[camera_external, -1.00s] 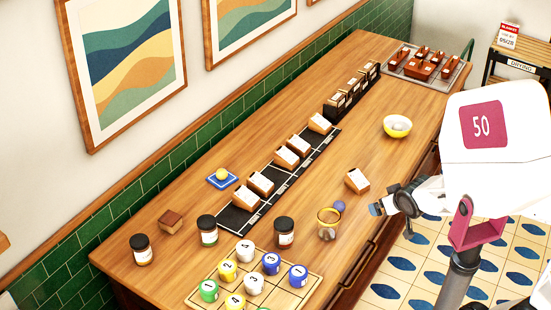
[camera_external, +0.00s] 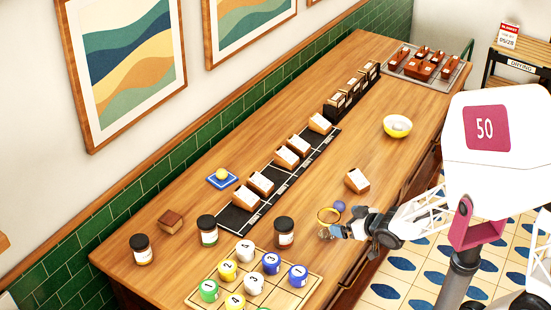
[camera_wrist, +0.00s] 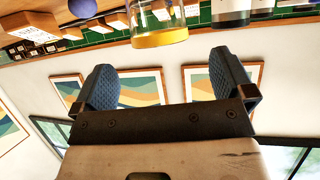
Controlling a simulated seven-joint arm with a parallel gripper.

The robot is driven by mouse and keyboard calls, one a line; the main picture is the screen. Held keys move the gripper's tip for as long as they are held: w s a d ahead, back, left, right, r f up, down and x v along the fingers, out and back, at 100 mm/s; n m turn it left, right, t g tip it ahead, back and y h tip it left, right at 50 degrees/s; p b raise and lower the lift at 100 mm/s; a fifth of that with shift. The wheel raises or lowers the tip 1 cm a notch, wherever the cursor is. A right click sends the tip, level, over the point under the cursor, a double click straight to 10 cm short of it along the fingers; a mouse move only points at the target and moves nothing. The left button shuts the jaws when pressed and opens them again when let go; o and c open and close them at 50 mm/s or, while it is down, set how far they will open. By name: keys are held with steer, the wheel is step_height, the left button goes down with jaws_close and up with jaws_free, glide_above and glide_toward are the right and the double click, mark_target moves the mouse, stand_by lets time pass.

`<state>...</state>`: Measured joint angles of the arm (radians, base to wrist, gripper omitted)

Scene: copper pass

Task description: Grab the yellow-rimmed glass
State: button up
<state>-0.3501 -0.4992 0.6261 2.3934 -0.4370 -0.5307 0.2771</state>
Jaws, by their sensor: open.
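The yellow-rimmed glass (camera_external: 322,213) stands on the wooden counter near its front edge, in front of a purple ball (camera_external: 339,206). My gripper (camera_external: 331,233) covers most of the glass body in the external view, leaving mainly the rim showing. In the wrist view, which is upside down, the glass (camera_wrist: 158,20) appears at top centre with its yellow rim lowest. There my gripper (camera_wrist: 166,76) is open, its blue padded fingers apart with nothing between them. The glass lines up with the gap, beyond the fingertips. Contact cannot be told.
A dark-lidded jar (camera_external: 284,234) stands just left of the glass. A wooden board (camera_external: 309,289) with numbered cups lies in front. A small wooden block (camera_external: 357,180) with a white face and a yellow bowl (camera_external: 397,126) are farther back. Bare counter lies between block and bowl.

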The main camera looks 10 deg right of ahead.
mark_target(321, 216)
steer(key=shift+x, duration=1.25)
steer(key=shift+x, duration=2.65)
steer(key=shift+d, duration=0.1)
steer(key=c, duration=1)
